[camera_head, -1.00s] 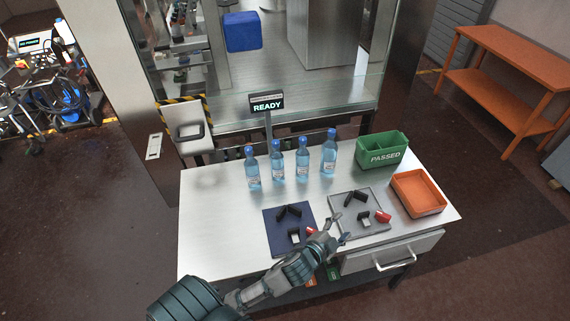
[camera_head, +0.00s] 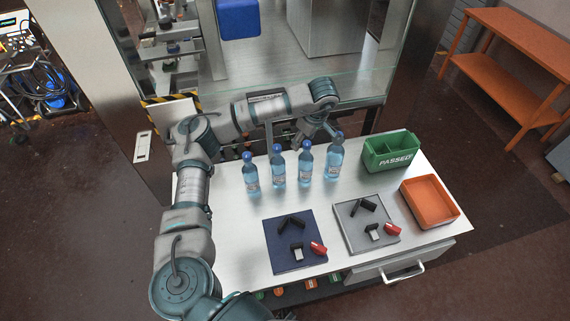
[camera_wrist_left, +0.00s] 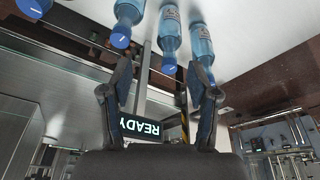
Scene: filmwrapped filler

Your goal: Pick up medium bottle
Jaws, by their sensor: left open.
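Four similar blue bottles with blue caps stand upright in a row on the white table: the leftmost bottle (camera_head: 251,174), second bottle (camera_head: 277,168), third bottle (camera_head: 305,162) and rightmost bottle (camera_head: 334,158). I cannot tell which is the medium one. My left gripper (camera_head: 316,137) is behind and above the row, near the two right bottles, with its arm reaching around from the left. In the left wrist view my left gripper (camera_wrist_left: 158,75) is open and empty, and bottle caps, such as one blue cap (camera_wrist_left: 119,41), show upside down beyond its fingers. My right gripper is not in view.
A READY sign (camera_wrist_left: 141,127) shows between the fingers in the left wrist view. A green PASSED bin (camera_head: 391,166), an orange tray (camera_head: 457,212), a grey mat (camera_head: 347,236) and a dark blue mat (camera_head: 277,262) with small parts are on the table. The cabinet glass is behind.

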